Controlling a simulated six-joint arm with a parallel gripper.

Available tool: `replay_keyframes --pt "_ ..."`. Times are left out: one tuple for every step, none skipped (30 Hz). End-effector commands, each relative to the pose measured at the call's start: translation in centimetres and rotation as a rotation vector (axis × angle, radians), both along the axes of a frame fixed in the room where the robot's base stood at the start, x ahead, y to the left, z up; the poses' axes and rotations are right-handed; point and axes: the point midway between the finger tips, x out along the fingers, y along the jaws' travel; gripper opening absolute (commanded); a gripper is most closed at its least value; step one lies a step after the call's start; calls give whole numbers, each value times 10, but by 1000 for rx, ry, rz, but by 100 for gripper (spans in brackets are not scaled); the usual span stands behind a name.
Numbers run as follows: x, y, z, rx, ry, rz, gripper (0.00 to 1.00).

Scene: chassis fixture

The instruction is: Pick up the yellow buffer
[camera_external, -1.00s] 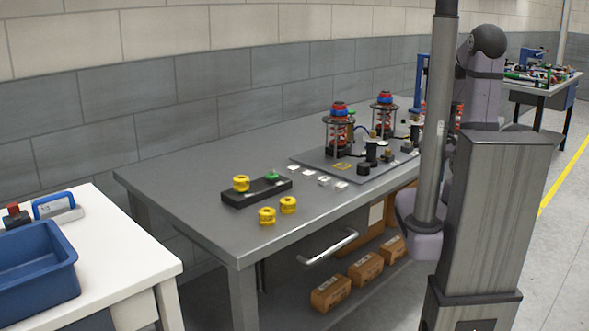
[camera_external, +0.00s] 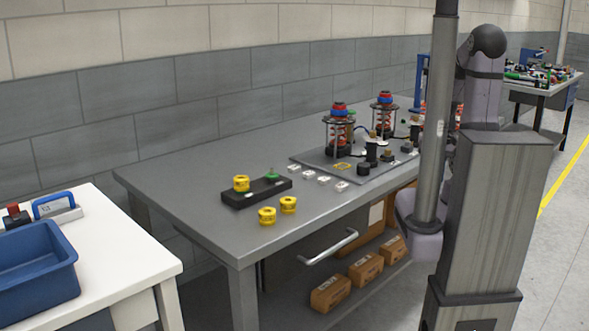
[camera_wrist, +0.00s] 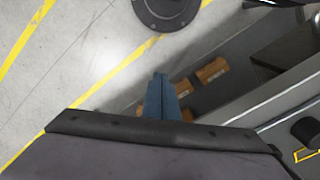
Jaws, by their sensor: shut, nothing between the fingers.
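Two yellow buffers, one on the left (camera_external: 267,216) and one on the right (camera_external: 288,205), stand close together on the grey bench near its front left. A third yellow buffer (camera_external: 241,184) sits on the left end of a black block (camera_external: 262,194), beside a green piece (camera_external: 272,175). My gripper (camera_wrist: 160,80) shows in the wrist view as blue fingers, shut and empty, over the floor and boxes in front of the bench. The gripper cannot be made out in the external view. No buffer is in the wrist view.
A dark plate (camera_external: 330,173) on the bench carries spring towers (camera_external: 339,130) and fittings. Several small white pieces (camera_external: 309,175) lie along its left edge. Cardboard boxes (camera_external: 331,293) stand below the bench. A blue bin (camera_external: 35,262) is on the white table at left.

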Motion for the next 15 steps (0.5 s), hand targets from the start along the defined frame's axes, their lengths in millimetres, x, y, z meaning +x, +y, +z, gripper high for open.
replay_keyframes --pt "0 0 0 0 0 0 2" --pt "0 0 0 0 0 0 10" --pt "0 0 0 0 0 0 19" --pt "0 0 0 0 0 0 26" --pt "0 0 0 0 0 0 33" --pt "0 0 0 0 0 0 43" --pt "0 0 0 0 0 0 50" --pt "0 0 0 0 0 0 53" --pt "0 0 0 0 0 0 53" --pt "0 0 0 0 0 0 53" --pt "0 0 0 0 0 0 53" --pt "0 0 0 0 0 0 53" --pt "0 0 0 0 0 0 53" --pt "0 0 0 0 0 0 53" --pt "0 0 0 0 0 0 53"
